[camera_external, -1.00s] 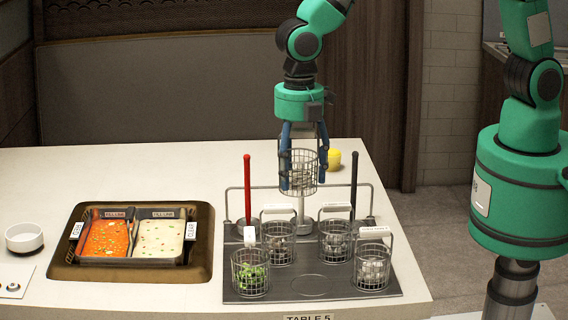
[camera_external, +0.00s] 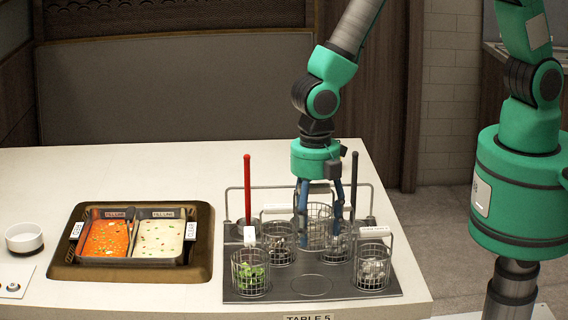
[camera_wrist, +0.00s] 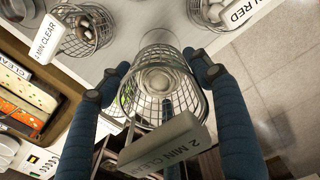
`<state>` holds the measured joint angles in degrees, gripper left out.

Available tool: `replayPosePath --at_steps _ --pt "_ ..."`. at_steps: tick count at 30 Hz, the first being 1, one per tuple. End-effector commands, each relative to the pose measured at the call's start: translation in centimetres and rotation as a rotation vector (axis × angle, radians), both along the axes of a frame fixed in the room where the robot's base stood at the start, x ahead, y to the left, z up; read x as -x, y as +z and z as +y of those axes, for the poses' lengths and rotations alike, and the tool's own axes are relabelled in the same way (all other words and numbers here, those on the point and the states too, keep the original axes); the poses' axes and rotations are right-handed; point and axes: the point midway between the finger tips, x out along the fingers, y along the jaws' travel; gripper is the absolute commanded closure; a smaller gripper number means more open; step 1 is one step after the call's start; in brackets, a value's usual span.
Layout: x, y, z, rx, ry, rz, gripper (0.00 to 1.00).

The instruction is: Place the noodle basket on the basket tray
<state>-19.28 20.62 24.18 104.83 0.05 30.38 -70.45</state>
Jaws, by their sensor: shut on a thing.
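My gripper (camera_external: 320,234) is pointed down with its two blue fingers shut on a wire noodle basket (camera_external: 316,213). In the wrist view, the basket (camera_wrist: 158,100) sits between the fingertips (camera_wrist: 158,76), with pale contents and a white "2 MIN CLEAR" label. The basket tray (camera_external: 300,294) is a dark plate at the table's right front. The held basket is low over its back-middle part, between other baskets; I cannot tell whether it touches the tray. A round mark (camera_external: 312,286) at the tray's front middle is bare.
Baskets stand around: one with greens (camera_external: 250,274) front left, one back left (camera_external: 276,246), one front right (camera_external: 373,270), one partly hidden by a finger (camera_external: 345,246). A red-handled tool (camera_external: 247,188) stands upright behind. The two-part soup pot (camera_external: 130,262) is left.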

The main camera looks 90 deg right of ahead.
Motion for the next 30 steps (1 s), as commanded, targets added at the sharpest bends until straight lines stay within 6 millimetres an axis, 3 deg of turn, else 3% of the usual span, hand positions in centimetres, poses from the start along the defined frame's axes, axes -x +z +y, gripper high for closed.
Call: replayPosePath --at_steps 16,30 --pt "0.0 -1.0 0.0 0.0 0.0 0.001 0.73" --pt "0.0 -6.6 0.0 0.0 0.0 0.001 0.73"
